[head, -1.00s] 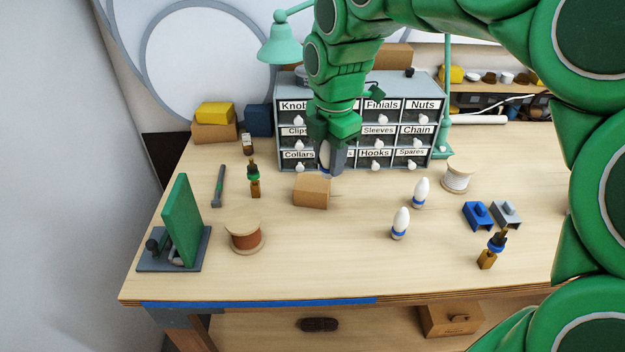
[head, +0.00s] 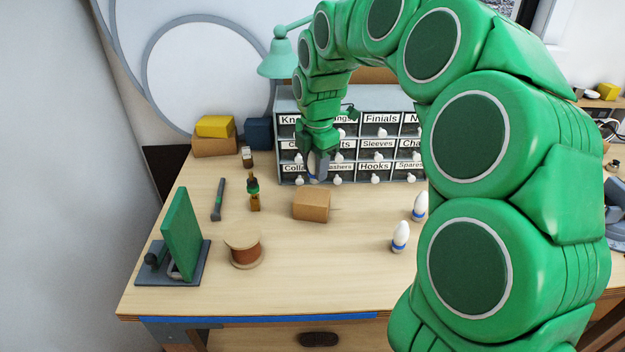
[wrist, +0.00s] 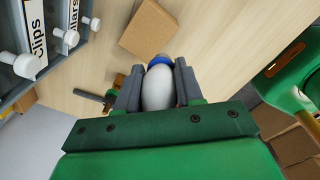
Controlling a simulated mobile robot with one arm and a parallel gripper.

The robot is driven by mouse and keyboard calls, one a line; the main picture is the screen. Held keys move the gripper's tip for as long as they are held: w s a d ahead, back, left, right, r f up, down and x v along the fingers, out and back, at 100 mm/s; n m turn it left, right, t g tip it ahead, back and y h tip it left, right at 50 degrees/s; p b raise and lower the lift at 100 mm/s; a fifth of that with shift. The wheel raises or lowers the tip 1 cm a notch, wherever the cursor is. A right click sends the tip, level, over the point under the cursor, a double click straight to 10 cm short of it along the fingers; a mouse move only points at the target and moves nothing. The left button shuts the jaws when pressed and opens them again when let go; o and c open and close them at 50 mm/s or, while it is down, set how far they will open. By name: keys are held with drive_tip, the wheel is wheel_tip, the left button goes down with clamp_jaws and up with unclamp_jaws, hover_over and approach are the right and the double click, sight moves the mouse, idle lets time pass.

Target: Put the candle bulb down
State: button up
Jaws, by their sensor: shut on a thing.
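My gripper (head: 319,172) is shut on a white candle bulb with a blue band, seen clearly in the wrist view (wrist: 157,90) between the two grey fingers (wrist: 157,85). The banded end points out past the fingertips. In the head view the gripper hangs in front of the drawer cabinet, behind the cardboard box, and mostly hides the held bulb. Whether the bulb touches the table, I cannot tell. Two other candle bulbs stand upright on the workbench (head: 330,270), one at the arm's edge (head: 420,206) and one nearer the front (head: 400,238).
The cardboard box (head: 311,205) sits just in front of the gripper. The labelled drawer cabinet (head: 375,150) is behind it. A small green-banded part (head: 254,194), a grey tool (head: 219,199) and a copper wire spool (head: 244,248) lie left. My arm hides the bench's right side.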

drive_tip(key=shift+w+a+f, duration=0.15)
drive_tip(key=shift+w+f, duration=0.65)
drive_tip(key=shift+f, duration=0.15)
drive_tip(key=shift+w+a+f, duration=0.15)
drive_tip(key=shift+w+f, duration=0.65)
drive_tip(key=shift+f, duration=1.65)
drive_tip(key=shift+f, duration=0.1)
drive_tip(key=o, duration=1)
